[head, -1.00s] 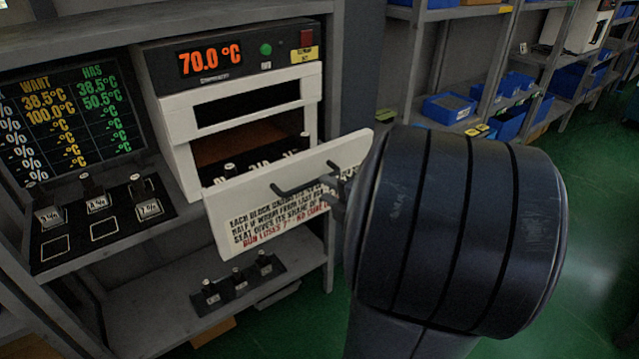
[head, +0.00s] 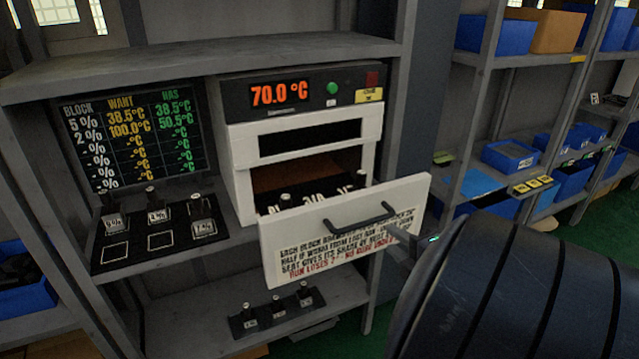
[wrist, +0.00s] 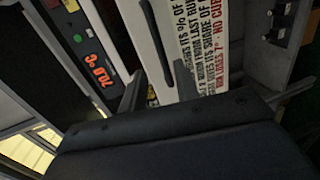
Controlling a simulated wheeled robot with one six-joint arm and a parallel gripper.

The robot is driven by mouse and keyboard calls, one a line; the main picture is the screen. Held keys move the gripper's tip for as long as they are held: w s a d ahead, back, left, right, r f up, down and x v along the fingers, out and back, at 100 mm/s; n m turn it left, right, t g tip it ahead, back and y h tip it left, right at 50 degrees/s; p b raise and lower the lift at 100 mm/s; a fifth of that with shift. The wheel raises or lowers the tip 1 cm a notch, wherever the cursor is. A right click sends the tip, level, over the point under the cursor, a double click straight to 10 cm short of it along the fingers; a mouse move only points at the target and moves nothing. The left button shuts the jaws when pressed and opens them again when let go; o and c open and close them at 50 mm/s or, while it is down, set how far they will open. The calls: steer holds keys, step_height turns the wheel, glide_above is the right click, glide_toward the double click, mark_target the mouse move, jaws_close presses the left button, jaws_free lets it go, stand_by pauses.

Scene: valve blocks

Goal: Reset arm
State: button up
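The oven (head: 300,95) is a dark box with an orange 70.0 °C display above a white front. Its white door (head: 290,250) is pulled out and tilted, with printed text and a dark bar handle (head: 360,218). Several blocks (head: 312,198) show inside the opening behind it. My gripper (head: 412,243) is just right of the handle, its body partly hidden by my dark arm. In the wrist view its two fingers are spread apart with nothing held, and the handle (wrist: 155,40) lies ahead, apparently clear of them.
A dark rack (head: 160,232) with several knobbed blocks stands left of the oven under a temperature board (head: 130,135). Another block rack (head: 277,312) sits on the lower shelf. Blue bins (head: 510,155) fill shelving at right. Green floor is open at far right.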

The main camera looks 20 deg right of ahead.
mark_target(370, 223)
steer(key=x, duration=1)
steer(key=shift+w, duration=0.25)
